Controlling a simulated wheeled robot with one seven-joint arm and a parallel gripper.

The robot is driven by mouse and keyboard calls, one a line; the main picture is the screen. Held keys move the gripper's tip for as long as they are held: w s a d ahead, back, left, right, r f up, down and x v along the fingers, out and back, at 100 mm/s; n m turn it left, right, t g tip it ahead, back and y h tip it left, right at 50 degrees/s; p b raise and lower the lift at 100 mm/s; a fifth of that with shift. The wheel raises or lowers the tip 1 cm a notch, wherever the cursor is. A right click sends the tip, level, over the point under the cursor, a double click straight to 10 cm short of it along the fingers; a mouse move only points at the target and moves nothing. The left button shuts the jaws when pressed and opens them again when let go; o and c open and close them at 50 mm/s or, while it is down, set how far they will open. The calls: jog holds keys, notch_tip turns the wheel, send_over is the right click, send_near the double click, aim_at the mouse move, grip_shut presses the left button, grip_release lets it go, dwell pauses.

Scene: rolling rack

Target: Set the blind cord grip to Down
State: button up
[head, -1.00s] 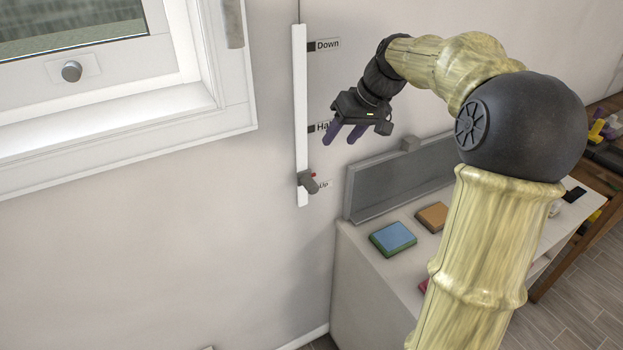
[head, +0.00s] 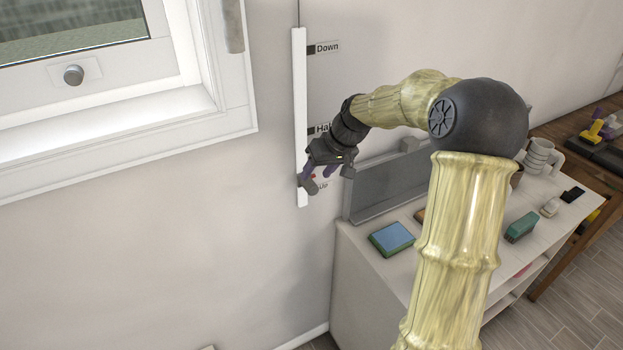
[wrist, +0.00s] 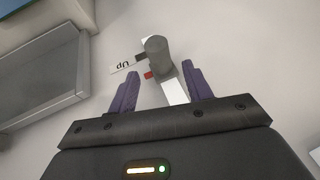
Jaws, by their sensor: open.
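The blind cord grip is a grey cylindrical knob (head: 311,187) near the bottom of a white vertical track (head: 300,110) on the wall, at the label "Up". In the wrist view the grip (wrist: 157,55) stands out from the track, with a small red mark beside it and the "Up" label (wrist: 123,67) to its left. The "Down" label (head: 327,48) is at the top of the track. My gripper (head: 319,172) is open close to the grip. In the wrist view its purple fingers (wrist: 160,90) are spread on either side, with the grip beyond and between their tips. Contact cannot be told.
A window with a white frame (head: 130,130) is left of the track. To the right is a white shelf unit (head: 375,270) with a grey panel (head: 375,188) against the wall and a blue-topped block (head: 391,238). The wall left of the track is clear.

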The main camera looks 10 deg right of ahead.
aim_at(311, 181)
jog(key=x, duration=0.4)
jog(key=shift+w+a+f, duration=0.1)
jog(key=shift+f, duration=0.15)
jog(key=shift+r+p, duration=0.1)
jog(key=shift+p, duration=0.2)
grip_shut()
